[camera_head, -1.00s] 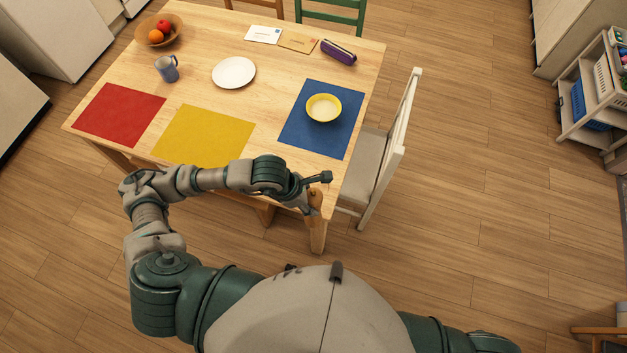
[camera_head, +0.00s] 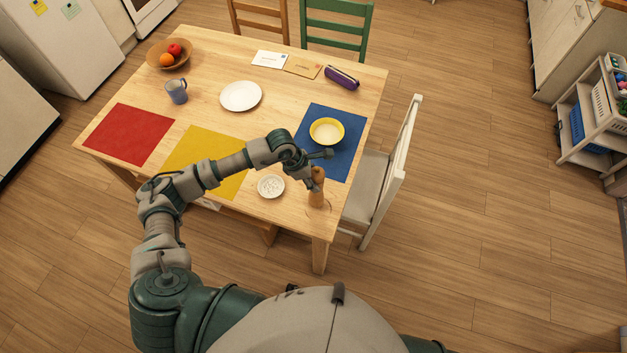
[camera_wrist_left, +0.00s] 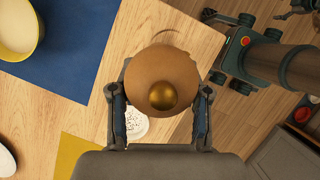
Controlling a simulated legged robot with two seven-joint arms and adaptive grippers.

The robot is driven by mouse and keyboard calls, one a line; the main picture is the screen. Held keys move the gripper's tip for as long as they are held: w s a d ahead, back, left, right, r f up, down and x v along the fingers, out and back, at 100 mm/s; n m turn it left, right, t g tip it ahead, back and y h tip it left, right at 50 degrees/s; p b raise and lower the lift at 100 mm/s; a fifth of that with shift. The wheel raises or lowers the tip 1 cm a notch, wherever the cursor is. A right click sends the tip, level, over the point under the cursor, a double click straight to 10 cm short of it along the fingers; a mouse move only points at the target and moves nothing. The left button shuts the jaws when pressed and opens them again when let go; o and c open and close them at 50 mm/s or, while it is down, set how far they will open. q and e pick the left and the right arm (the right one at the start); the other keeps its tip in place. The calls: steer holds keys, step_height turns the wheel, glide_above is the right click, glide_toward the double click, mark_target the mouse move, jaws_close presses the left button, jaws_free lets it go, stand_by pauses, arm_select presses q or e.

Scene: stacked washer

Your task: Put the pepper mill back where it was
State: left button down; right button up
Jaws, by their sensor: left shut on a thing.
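The wooden pepper mill (camera_head: 317,192) is upright at the front right corner of the table, just in front of the blue mat. My left gripper (camera_head: 316,172) is shut on its upper part. In the left wrist view the mill's round brown top with a brass knob (camera_wrist_left: 170,88) sits between the two fingers (camera_wrist_left: 160,108). The mill hides its own base there, so I cannot tell whether it touches the table. A faint ring mark shows on the tabletop beside the mill.
A small white speckled dish (camera_head: 271,187) is left of the mill. The blue mat (camera_head: 337,168) holds a yellow bowl (camera_head: 327,131). A yellow mat (camera_head: 232,186) and a red mat (camera_head: 129,135) lie further left. A white chair (camera_head: 375,190) stands at the table's right side.

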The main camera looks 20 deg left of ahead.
arm_select(q)
steer(key=shift+f, duration=0.85)
steer(key=c, duration=0.5)
jaws_free()
steer(key=shift+c, duration=0.2)
steer(key=v, duration=1.2)
steer(key=shift+b, duration=0.45)
